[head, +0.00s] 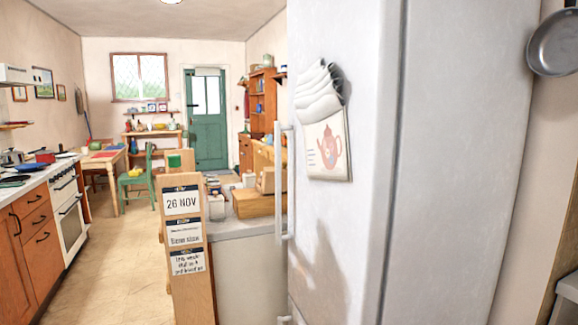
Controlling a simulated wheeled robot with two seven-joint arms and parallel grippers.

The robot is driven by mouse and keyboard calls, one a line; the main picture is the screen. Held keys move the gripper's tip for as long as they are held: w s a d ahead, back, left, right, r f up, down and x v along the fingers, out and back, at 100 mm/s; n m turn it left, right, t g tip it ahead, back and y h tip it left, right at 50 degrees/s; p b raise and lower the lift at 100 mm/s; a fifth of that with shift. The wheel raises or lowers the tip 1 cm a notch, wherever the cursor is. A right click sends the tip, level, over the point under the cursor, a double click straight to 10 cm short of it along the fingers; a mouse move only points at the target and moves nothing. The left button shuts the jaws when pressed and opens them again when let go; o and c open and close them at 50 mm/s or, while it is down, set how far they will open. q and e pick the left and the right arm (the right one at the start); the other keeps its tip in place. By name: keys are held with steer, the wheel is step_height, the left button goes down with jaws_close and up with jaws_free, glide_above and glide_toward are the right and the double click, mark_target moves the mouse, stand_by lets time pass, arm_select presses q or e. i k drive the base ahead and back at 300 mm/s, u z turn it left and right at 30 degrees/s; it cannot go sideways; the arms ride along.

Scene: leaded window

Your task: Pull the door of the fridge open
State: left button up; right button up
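The fridge (455,160) is tall and pale grey and fills the right half of the head view. Its door (345,220) faces left and looks shut against the body. A long vertical bar handle (281,180) runs along the door's left edge. Part of a second handle (285,320) shows at the bottom edge of the picture. A cloth with a teapot picture (328,145) hangs on the door. A dark shadow lies on the lower door. Neither of my grippers is in view.
Open floor (110,250) lies further left, before the stove (68,215). A pan (555,45) hangs at the right.

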mark_target(337, 237)
steer(key=z, duration=1.05)
steer(key=k, duration=0.15)
steer(key=u, duration=2.65)
steer(key=i, duration=1.7)
steer(key=z, duration=0.6)
steer(key=i, duration=1.05)
steer(key=z, duration=1.35)
steer(key=i, duration=0.15)
steer(key=z, duration=0.15)
